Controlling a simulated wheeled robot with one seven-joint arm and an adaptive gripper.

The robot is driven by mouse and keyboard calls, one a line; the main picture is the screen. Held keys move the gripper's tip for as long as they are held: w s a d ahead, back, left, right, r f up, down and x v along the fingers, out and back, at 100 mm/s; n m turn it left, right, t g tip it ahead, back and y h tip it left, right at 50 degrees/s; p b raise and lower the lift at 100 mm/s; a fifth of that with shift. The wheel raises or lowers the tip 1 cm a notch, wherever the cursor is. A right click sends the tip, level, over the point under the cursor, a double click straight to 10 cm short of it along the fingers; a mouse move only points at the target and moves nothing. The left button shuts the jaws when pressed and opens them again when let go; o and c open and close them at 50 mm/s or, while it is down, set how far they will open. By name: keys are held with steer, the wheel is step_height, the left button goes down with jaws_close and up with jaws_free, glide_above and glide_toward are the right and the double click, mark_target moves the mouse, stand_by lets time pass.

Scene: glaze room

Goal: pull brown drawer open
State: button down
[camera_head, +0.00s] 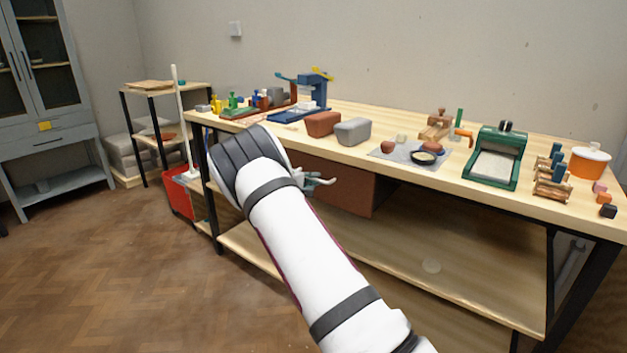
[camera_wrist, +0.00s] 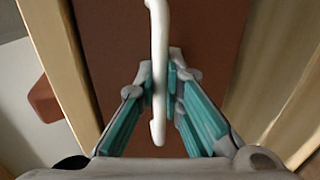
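The brown drawer (camera_head: 340,187) hangs under the bench top, partly hidden behind my arm in the head view. Its plain brown front (camera_wrist: 205,35) fills the middle of the wrist view. A pale bar handle (camera_wrist: 158,45) stands out from that front. My gripper (camera_wrist: 161,75) has one teal-padded finger on each side of the handle, and the fingertips close in against it. In the head view my gripper (camera_head: 322,181) is at the drawer front, mostly hidden by my wrist. I cannot make out a gap showing the drawer open.
A lower shelf (camera_head: 450,270) lies beneath. The floor (camera_head: 130,270) at left is clear.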

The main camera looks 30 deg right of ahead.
steer(key=f+v, duration=0.3)
steer(key=v, duration=1.1)
steer(key=a+f+p+v, duration=0.1)
steer(key=f+v, duration=0.2)
steer(key=v, duration=1.1)
steer(key=shift+s+a, duration=0.2)
steer(key=c, duration=2)
jaws_free()
steer(key=shift+o, duration=0.2)
steer(key=shift+a, duration=0.15)
steer(key=v, duration=1.1)
steer(key=shift+a, duration=0.35)
steer(key=shift+s+r, duration=0.1)
